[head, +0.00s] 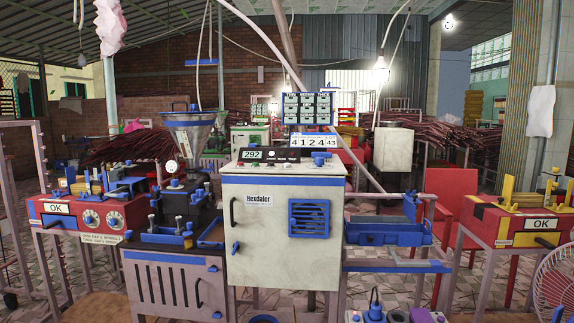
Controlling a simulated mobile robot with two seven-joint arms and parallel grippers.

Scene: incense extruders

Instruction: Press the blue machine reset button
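The machine with blue trim (265,222) stands in the centre, a white cabinet labelled "Hexdaler" with a blue vent grille (309,219) and a dark handle on its front. A dark control panel (280,155) on its top shows "292" and a row of small buttons. A blue knob-like part (319,157) sits on the top to the right of the panel. I cannot tell which of these is the reset button. Neither of my grippers shows in the head view.
Red machines marked "OK" stand at left (112,220) and right (520,222). A hopper (190,130) rises left of the cabinet. A blue tray (388,232) is at its right. A fan (554,280) is at lower right.

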